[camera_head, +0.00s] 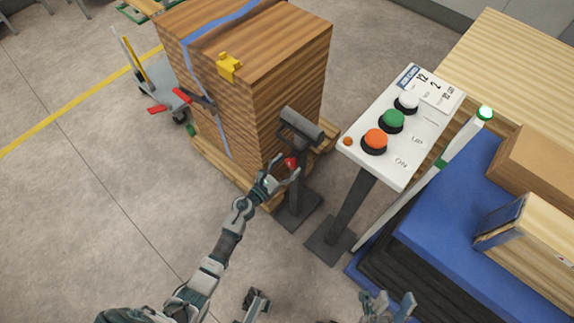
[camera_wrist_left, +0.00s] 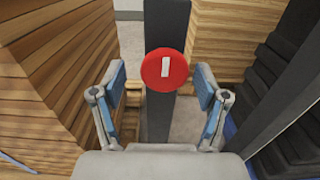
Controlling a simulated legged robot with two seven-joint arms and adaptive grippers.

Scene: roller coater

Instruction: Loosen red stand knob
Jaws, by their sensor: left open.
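The red knob (camera_head: 290,162) is on the dark post of the stand (camera_head: 299,190), below its grey roller-like head (camera_head: 300,126). In the left wrist view the red knob (camera_wrist_left: 165,70) is a round disc with a white bar, upright and slightly tilted, in front of the dark post (camera_wrist_left: 166,25). My left gripper (camera_head: 281,176) is open at the knob. In the left wrist view its blue-padded fingers (camera_wrist_left: 161,90) stand on either side of the knob with gaps, not touching it. My right gripper (camera_head: 391,303) is at the bottom edge, apart from the stand, with its fingers apart.
A strapped wooden stack (camera_head: 290,85) on a pallet stands behind the stand. A white control panel (camera_head: 385,160) with orange, green and white buttons stands to the right on a dark post. A blue-topped platform (camera_head: 440,240) with boxes is further right.

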